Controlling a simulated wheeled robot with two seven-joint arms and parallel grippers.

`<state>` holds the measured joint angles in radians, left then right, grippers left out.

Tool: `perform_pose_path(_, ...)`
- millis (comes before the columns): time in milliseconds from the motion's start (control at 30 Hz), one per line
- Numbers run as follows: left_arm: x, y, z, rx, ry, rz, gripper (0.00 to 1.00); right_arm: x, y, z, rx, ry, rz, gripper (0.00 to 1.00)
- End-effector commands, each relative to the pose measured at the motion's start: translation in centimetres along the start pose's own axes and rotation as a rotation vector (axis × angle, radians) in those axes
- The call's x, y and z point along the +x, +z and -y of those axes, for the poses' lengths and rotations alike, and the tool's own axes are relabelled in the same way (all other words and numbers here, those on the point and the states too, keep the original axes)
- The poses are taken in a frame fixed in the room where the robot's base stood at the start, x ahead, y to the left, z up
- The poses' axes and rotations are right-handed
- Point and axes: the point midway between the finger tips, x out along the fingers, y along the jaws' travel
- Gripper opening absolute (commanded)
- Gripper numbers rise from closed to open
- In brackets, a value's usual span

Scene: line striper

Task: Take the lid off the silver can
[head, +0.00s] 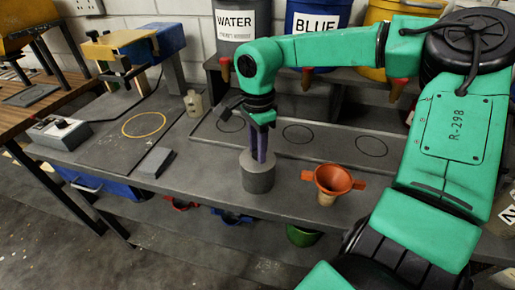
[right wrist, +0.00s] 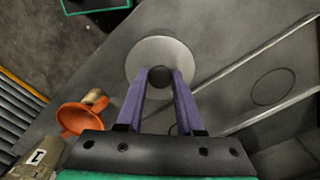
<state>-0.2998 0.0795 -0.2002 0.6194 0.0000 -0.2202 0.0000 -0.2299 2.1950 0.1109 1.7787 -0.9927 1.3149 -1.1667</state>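The silver can (head: 258,178) stands upright on the grey bench near its front edge. Its round pale lid (right wrist: 150,52) with a dark knob (right wrist: 161,77) shows from above in the right wrist view and appears seated on the can. My right gripper (head: 260,156) points straight down over the can. In the right wrist view its purple fingers (right wrist: 161,74) stand on both sides of the knob and look closed against it. In the head view the fingers hide the knob. My left gripper is not in view.
An orange funnel (head: 333,180) sits on a small container just right of the can. A grey block (head: 157,162) and a small bottle (head: 194,103) stand to the left. WATER (head: 235,20) and BLUE (head: 315,22) buckets stand on the raised shelf behind. Open bench lies left of the can.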

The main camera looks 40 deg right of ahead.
Motion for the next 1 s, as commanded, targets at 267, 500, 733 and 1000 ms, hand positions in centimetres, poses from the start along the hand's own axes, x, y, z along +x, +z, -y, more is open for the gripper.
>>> perform_pose_path(267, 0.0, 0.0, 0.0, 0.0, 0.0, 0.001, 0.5, -0.1, 0.0, 0.0, 0.0, -0.001, 0.0, 0.0)
perform_pose_path(500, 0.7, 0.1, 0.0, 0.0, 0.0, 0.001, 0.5, -2.8, 0.0, 0.1, 0.001, -0.006, 0.0, 0.0)
perform_pose_path(733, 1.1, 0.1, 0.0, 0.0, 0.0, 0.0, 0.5, -8.5, 0.0, 0.1, 0.002, -0.004, -0.002, 0.0)
perform_pose_path(1000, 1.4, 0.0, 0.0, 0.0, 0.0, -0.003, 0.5, -10.1, -0.3, 0.5, 0.109, 0.001, -0.002, 0.0)
